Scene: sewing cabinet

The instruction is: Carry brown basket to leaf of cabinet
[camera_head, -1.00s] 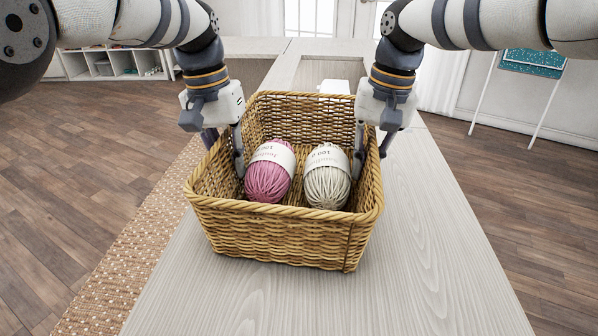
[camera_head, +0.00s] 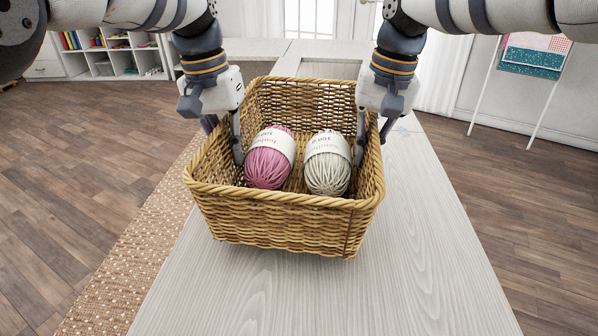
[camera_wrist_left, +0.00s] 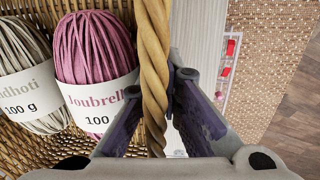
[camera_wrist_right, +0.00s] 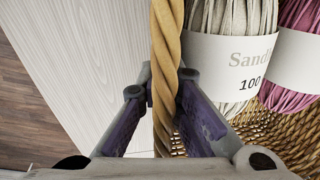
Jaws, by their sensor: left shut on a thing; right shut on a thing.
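The brown wicker basket (camera_head: 290,225) is held over the pale wooden cabinet leaf (camera_head: 430,230); I cannot tell how high above it. A pink yarn ball (camera_head: 268,166) and a cream yarn ball (camera_head: 326,172) lie inside, both with white labels. My left gripper (camera_head: 236,150) is shut on the basket's left rim; the left wrist view shows the twisted rim (camera_wrist_left: 153,60) between the fingers. My right gripper (camera_head: 361,150) is shut on the right rim, and the right wrist view shows that rim (camera_wrist_right: 165,70) between the fingers.
A woven rug (camera_head: 120,260) lies on the wooden floor left of the leaf. White shelves (camera_head: 120,60) stand at the back left. A rack with cloths (camera_head: 532,60) stands at the right. The leaf's surface in front and to the right of the basket is clear.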

